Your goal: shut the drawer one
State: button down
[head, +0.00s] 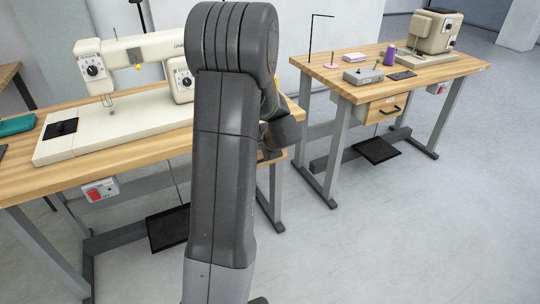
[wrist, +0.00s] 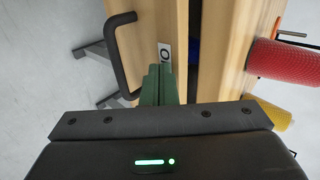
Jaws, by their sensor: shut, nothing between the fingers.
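In the wrist view, the wooden drawer (wrist: 145,45) shows a black bar handle (wrist: 122,60) on its left face and a small white label with a dark mark. A dark gap with something blue inside lies between it and the table edge (wrist: 222,60), so it stands partly open. My gripper (wrist: 160,72) has its green fingers shut together, empty, by the drawer front near the label. I cannot tell whether they touch it. In the head view, my arm hides the gripper and most of this drawer.
Red (wrist: 285,70) and yellow (wrist: 265,114) spools are at the right in the wrist view. In the head view, a cream sewing machine (head: 130,115) stands on the left table. The right table has a closed-looking drawer (head: 385,107). Open grey floor (head: 400,230) lies in front.

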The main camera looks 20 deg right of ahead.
jog(key=w, duration=0.3)
jog(key=shift+w+a, duration=0.1)
jog(key=shift+w, duration=0.05)
jog(key=shift+w+r, duration=0.15)
jog(key=shift+w, duration=0.1)
jog(key=shift+r, duration=0.1)
